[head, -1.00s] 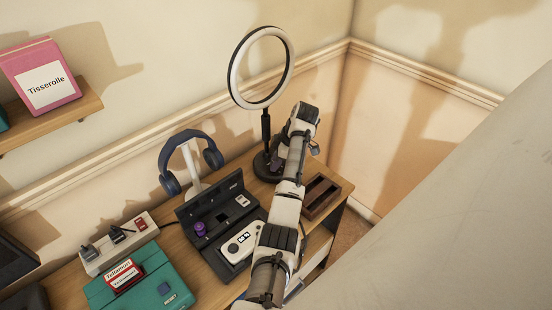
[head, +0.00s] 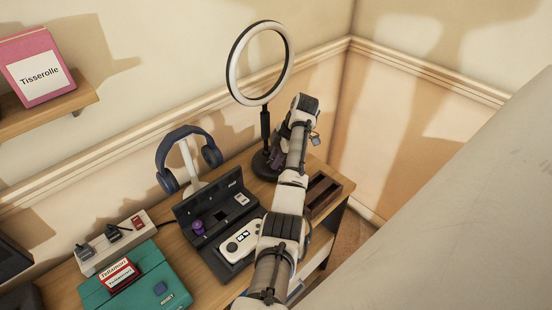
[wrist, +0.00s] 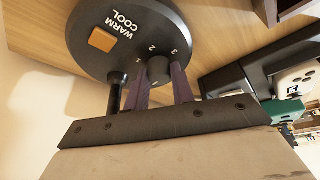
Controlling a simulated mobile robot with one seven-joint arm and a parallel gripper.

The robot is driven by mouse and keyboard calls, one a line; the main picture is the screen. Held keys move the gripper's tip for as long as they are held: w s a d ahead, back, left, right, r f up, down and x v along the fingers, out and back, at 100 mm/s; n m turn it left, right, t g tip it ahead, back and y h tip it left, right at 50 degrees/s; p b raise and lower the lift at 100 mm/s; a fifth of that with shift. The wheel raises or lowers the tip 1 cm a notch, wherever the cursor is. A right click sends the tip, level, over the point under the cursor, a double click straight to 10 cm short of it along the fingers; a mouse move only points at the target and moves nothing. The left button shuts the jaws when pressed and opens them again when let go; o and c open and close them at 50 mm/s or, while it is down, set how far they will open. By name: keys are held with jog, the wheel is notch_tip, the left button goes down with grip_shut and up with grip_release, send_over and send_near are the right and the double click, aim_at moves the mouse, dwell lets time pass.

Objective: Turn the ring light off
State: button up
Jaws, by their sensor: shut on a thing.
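The ring light (head: 232,62) stands upright at the back right of the desk, on a thin black stem and a round dark base (head: 260,165). In the wrist view the base (wrist: 110,55) shows an orange switch (wrist: 102,40) marked WARM and COOL. A round dark knob (wrist: 158,68) sits beside the marks 1, 2 and 3. My gripper (wrist: 160,82) has its two purple fingers on either side of the knob and is shut on it. In the head view my gripper (head: 277,158) is at the base, partly hidden by my arm.
A dark open tray (head: 322,197) lies right of my arm. Left are a black console with a white controller (head: 241,238), blue headphones on a stand (head: 165,160), a power strip (head: 112,240) and a teal box (head: 140,285). A wall closes the back.

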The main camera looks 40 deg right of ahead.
jog(key=o, duration=1)
jog(key=shift+r, duration=0.1)
jog(key=p+v, duration=0.4)
jog(key=v, duration=0.9)
jog(key=shift+s+d+r+p, duration=0.1)
jog(key=shift+r+p, duration=0.2)
jog(key=shift+p, duration=0.05)
